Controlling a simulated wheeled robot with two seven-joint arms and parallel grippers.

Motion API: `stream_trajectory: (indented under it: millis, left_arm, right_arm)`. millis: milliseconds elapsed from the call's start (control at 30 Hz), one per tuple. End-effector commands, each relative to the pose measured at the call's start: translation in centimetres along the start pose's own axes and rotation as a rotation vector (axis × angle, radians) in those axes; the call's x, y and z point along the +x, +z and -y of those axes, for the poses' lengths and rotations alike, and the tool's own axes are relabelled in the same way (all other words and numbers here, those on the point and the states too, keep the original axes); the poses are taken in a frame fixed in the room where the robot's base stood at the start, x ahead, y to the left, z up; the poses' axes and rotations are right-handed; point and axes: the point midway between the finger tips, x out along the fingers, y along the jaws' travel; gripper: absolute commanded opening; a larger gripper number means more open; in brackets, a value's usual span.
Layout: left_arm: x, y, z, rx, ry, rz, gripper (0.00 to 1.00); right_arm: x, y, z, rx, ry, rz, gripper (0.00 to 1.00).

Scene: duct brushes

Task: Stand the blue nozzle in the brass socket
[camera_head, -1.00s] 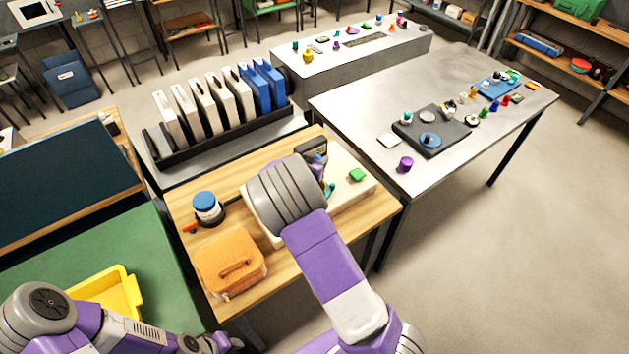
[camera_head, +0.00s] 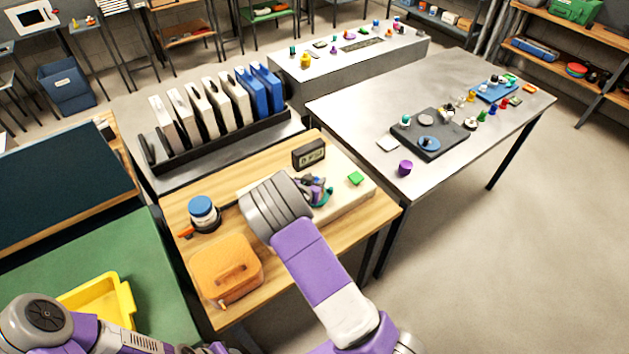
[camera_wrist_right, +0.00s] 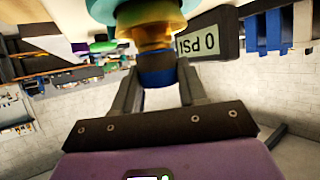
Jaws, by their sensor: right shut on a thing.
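My right gripper (camera_wrist_right: 155,82) is shut on the blue nozzle (camera_wrist_right: 157,76), whose blue band shows between the fingers in the right wrist view. That view is upside down. A brass part (camera_wrist_right: 155,42) adjoins the blue band on its lower side in the room, with a teal piece (camera_wrist_right: 150,5) beyond it. The brass part looks like the socket; how deep the nozzle sits is hidden. In the head view my right gripper (camera_head: 313,190) is small and partly hidden by my wrist, over a pale block (camera_head: 350,200) on the wooden table. My left gripper is out of view.
A dark gauge reading 0 PSI (camera_head: 308,153) stands close behind the gripper. A green piece (camera_head: 356,178) lies on the block's right. An orange case (camera_head: 226,268) and a blue-lidded jar (camera_head: 203,212) stand to the left. A metal table (camera_head: 350,110) is at right.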

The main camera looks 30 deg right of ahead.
Motion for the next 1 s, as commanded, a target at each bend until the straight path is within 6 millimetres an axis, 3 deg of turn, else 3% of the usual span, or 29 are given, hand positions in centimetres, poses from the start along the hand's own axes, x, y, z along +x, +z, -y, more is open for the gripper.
stream_trajectory:
  millis: [67, 100, 267, 667, 1000]
  left_arm:
    - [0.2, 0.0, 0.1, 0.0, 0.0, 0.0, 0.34]
    - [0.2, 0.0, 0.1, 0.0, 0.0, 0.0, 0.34]
    - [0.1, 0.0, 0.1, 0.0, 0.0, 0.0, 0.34]
    - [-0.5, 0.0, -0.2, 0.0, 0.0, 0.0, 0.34]
    - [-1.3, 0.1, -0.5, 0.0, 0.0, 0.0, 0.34]
  right_arm:
    - [0.2, 0.3, 0.0, 0.0, 0.0, -0.001, 0.1]
    - [0.1, 0.3, 0.0, 0.0, 0.0, 0.0, 0.46]
    - [0.1, 0.2, 0.0, 0.0, 0.0, 0.0, 0.69]
    - [-0.3, -0.6, 0.0, 0.0, -0.001, 0.0, 0.69]
    - [-7.4, -0.5, 0.1, 0.0, -0.004, 0.001, 0.69]
